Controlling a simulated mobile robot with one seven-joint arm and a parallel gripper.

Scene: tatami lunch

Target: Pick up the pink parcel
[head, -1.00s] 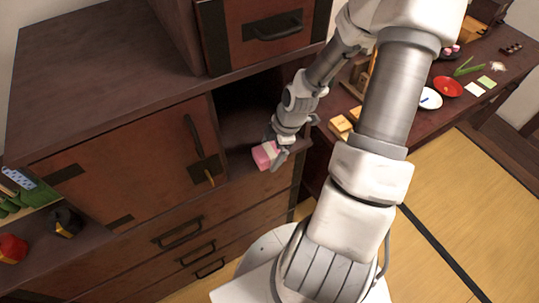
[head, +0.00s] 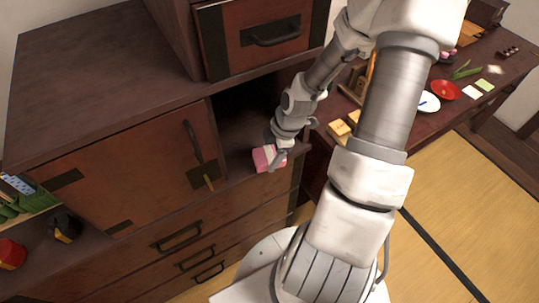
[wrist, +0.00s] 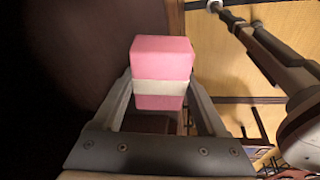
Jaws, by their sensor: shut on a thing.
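The pink parcel (head: 264,158) is a small pink block with a white band around it. It is at the open compartment of the dark wooden cabinet (head: 110,160), by the compartment's front edge. My gripper (head: 272,158) is shut on it. In the wrist view the parcel (wrist: 162,58) sits between the two fingers of my gripper (wrist: 162,98), band facing me. Whether the parcel touches the shelf under it I cannot tell.
A sliding door (head: 130,165) with a dark handle stands left of the opening. Drawers (head: 185,245) lie below. A low table (head: 470,110) at the right holds a red bowl (head: 446,90), a white plate (head: 428,102) and yellow blocks (head: 340,128). Tatami floor (head: 455,200) is clear.

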